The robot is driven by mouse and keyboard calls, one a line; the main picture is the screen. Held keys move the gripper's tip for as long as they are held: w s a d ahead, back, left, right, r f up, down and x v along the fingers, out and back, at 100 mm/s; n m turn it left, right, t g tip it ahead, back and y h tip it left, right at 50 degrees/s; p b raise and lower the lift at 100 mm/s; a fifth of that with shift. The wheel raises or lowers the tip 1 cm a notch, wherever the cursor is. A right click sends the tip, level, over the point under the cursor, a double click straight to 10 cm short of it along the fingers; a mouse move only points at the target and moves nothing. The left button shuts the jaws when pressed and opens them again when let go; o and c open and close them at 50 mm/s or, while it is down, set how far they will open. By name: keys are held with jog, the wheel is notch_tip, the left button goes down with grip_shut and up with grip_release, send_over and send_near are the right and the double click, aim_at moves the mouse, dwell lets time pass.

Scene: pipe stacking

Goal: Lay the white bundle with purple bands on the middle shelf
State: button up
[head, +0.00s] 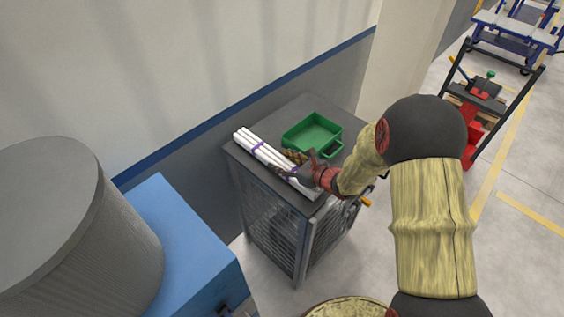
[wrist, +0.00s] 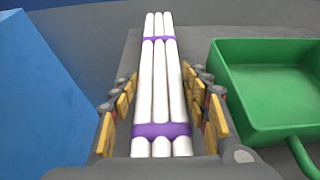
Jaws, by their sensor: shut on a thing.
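The white bundle with purple bands (head: 262,151) lies on the grey top of a mesh-sided cabinet (head: 290,113) in the head view. In the wrist view the bundle (wrist: 160,84) runs away from me between the gripper's fingers, with one purple band near and one far. My gripper (head: 303,172) is over the near end of the bundle in the head view. In the wrist view my gripper (wrist: 161,117) has its yellow-padded fingers on both sides of the bundle and is shut on it. No middle shelf can be made out in either view.
A green tray (head: 312,133) stands on the cabinet top right beside the bundle. A blue box (head: 185,235) with a grey cylinder is at the left. A wall runs behind the cabinet. Open floor (head: 400,190) lies to the right.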

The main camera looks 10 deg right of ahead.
jog(key=shift+f, duration=0.15)
jog(key=o, duration=1.4)
jog(key=shift+o, duration=0.4)
